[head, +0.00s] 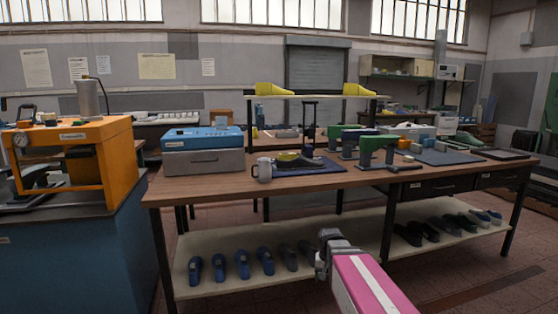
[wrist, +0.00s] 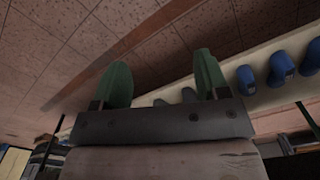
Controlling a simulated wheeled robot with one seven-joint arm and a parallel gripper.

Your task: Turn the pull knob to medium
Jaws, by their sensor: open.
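I cannot make out a pull knob or its setting for certain. In the head view a blue-topped grey machine (head: 203,162) on the workbench has small controls on its top, too small to read. An orange machine (head: 115,135) at the left has a round gauge and small dark parts on it. My gripper (wrist: 162,80) is open and empty in the wrist view, its two green fingers apart. It is low in front of the bench, away from both machines, with the lower shelf and the floor behind it.
A blue cabinet (head: 75,262) supports the orange machine. Floor shows at the right front.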

